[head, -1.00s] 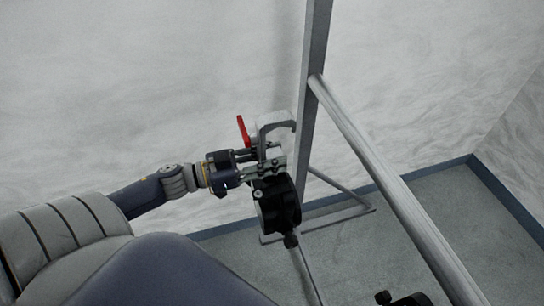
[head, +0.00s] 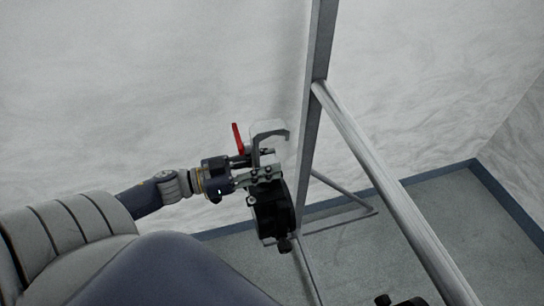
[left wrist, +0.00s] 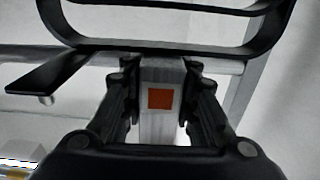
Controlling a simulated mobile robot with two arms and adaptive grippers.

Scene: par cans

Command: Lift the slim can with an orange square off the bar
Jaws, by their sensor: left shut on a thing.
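The slim can (head: 272,212) is black, with a grey hook clamp (head: 256,147) and a red lever (head: 237,139) above it. My left gripper (head: 258,175) is shut on the grey block under the hook. In the left wrist view, the orange square (left wrist: 160,98) shows on that pale block, between the two fingers. The bar (head: 385,180) runs from the upright toward the lower right. In the head view the open hook shows left of the upright, apart from the bar. The can hangs below my gripper. My right gripper is not in view.
The grey upright (head: 314,120) stands close to the right of the can. Its foot frame (head: 345,215) rests on the grey floor (head: 420,215), which has a blue edge. A black part (head: 402,301) is cut off at the bottom edge; I cannot tell what it is.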

